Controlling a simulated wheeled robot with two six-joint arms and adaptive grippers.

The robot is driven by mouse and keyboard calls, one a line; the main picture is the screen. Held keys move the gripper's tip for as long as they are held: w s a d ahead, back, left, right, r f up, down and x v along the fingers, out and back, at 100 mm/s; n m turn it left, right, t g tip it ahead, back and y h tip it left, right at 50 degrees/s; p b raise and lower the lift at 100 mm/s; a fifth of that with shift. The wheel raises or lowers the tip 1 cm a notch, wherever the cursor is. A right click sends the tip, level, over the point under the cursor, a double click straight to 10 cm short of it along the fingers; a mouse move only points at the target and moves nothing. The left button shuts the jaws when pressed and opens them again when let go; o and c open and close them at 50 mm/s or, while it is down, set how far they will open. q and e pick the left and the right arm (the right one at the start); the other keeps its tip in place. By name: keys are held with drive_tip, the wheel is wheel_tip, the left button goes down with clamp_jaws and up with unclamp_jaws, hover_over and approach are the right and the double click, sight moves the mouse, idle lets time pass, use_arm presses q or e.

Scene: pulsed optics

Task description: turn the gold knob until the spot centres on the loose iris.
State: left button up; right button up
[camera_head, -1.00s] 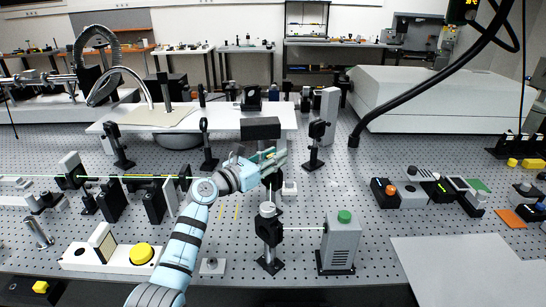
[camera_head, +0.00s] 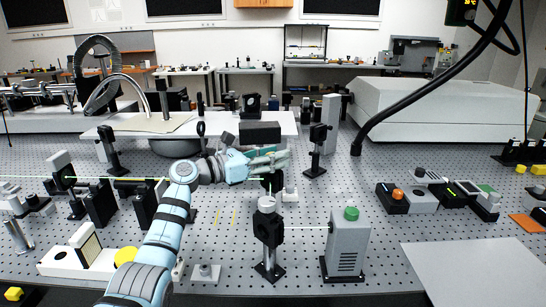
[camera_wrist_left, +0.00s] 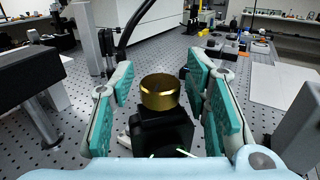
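The gold knob (camera_wrist_left: 160,92) is a short, ribbed cylinder on top of a black mount (camera_wrist_left: 162,130) in the left wrist view. My left gripper (camera_wrist_left: 165,95) is open, its teal-padded fingers on either side of the knob with a gap at each side. In the head view my left gripper (camera_head: 272,162) is over a dark mount (camera_head: 271,184), and the knob cannot be made out there. I cannot tell which mount is the loose iris, and I see no spot on one. My right gripper is not in view.
A grey box with a green button (camera_head: 350,214) and a black post mount (camera_head: 268,232) stand in front of the gripper. A dark block (camera_head: 260,132) is just behind it. A tall post mount (camera_head: 317,150) stands to the right.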

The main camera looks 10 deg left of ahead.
use_arm(q)
drive_tip(key=v, duration=1.2)
drive_tip(key=shift+r, duration=0.1)
